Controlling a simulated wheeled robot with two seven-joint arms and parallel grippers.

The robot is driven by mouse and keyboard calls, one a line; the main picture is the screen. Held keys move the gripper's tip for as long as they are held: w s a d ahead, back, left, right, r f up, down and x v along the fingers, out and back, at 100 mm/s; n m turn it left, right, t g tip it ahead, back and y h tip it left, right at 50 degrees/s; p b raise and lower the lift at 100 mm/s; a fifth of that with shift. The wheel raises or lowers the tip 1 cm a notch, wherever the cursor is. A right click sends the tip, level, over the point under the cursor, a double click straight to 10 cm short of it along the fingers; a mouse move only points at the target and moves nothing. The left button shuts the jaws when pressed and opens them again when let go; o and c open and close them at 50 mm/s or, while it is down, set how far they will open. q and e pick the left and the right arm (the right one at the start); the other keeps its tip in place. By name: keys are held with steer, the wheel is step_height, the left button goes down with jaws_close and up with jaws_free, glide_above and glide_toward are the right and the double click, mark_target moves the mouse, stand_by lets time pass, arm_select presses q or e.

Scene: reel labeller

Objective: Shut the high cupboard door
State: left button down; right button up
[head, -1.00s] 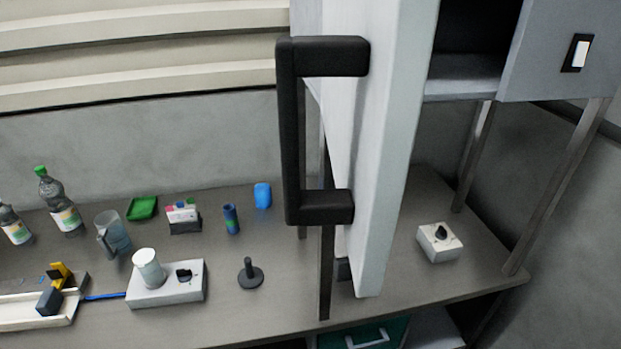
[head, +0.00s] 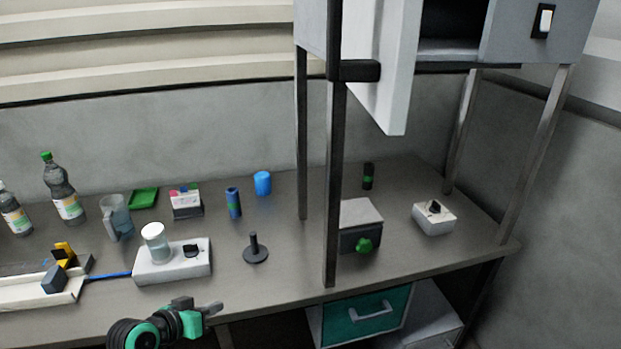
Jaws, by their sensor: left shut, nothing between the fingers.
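The high cupboard (head: 535,45) stands on dark posts above the bench at the upper right. Its white door (head: 397,75) stands open, swung out toward me, and the dark inside shows to its right. A black bar handle (head: 355,71) is on the door's left face; its upper part is cut off by the frame top. My left gripper (head: 215,308) is at the bottom edge, in front of the bench, shut and empty. It is well below and left of the door and apart from it. My right gripper is not in view.
The bench (head: 290,270) holds bottles (head: 62,190), a jug (head: 117,217), a white box with a jar (head: 172,265), a black stand (head: 255,250) and a grey box with a green knob (head: 360,225). A dark post (head: 333,190) rises below the door.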

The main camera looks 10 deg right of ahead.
arm_select(q)
steer(key=d+r+m+g+h+b, duration=0.1)
steer(key=d+r+m+h, duration=0.25)
steer(key=r, duration=1.15)
steer(key=d+r+m+g+h, duration=0.1)
steer(key=d+r+m+h, duration=0.25)
steer(key=r, duration=1.25)
steer(key=s+r+m+g+h, duration=0.2)
steer(key=s+r+m+g, duration=0.2)
steer(key=s+r, duration=0.5)
steer(key=m+g+p, duration=0.3)
steer(key=m+g, duration=0.1)
steer(key=g, duration=0.1)
glide_toward(375, 103)
steer(key=d, duration=0.4)
steer(key=s+d, duration=0.1)
steer(key=shift+d+r, duration=0.1)
steer(key=shift+d, duration=0.3)
steer(key=shift+d+p, duration=0.35)
steer(key=shift+d, duration=0.15)
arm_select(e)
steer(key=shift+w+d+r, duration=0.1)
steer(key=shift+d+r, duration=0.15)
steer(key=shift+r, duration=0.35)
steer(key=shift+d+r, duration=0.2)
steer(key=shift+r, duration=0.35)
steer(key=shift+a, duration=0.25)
